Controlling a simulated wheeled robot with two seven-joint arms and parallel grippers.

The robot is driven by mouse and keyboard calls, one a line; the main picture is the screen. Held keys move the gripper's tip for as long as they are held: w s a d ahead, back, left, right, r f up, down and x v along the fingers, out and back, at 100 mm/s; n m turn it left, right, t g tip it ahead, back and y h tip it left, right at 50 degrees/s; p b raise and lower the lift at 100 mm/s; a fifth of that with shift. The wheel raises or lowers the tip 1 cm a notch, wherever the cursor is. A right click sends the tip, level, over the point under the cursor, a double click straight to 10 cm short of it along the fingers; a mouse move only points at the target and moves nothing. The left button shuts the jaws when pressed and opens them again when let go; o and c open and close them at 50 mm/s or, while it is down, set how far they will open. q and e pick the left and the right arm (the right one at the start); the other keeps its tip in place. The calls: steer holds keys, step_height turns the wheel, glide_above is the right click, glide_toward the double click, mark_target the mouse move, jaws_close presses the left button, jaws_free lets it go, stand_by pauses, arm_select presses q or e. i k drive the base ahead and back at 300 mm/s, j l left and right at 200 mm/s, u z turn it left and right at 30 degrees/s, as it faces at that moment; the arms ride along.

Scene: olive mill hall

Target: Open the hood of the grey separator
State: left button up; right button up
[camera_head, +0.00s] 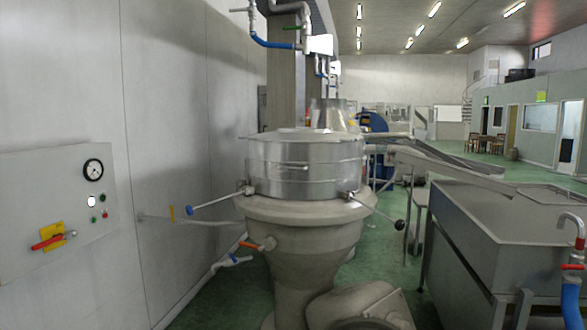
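The grey separator (305,230) stands in the middle of the head view, with a wide stone-grey body that narrows downward. Its hood is a round shiny metal drum (305,168) with a flat lid on top, and it sits closed on the body. A small handle (291,167) shows on the front of the drum. A lever with a blue knob (205,204) sticks out at the left of the rim, and a lever with a black knob (383,213) at the right. Neither of my grippers is in view.
A wall panel (62,205) with a gauge, buttons and a red-and-yellow switch is at the left. A grey metal tank (500,230) with a blue hose stands at the right. Pipes (285,43) hang above the separator. Green floor (395,285) shows between separator and tank.

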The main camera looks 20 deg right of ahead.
mark_target(292, 163)
steer(key=i+z, duration=0.1)
steer(key=i, duration=0.45)
steer(key=i+j+z, duration=0.1)
steer(key=i, duration=0.45)
steer(key=j, duration=0.1)
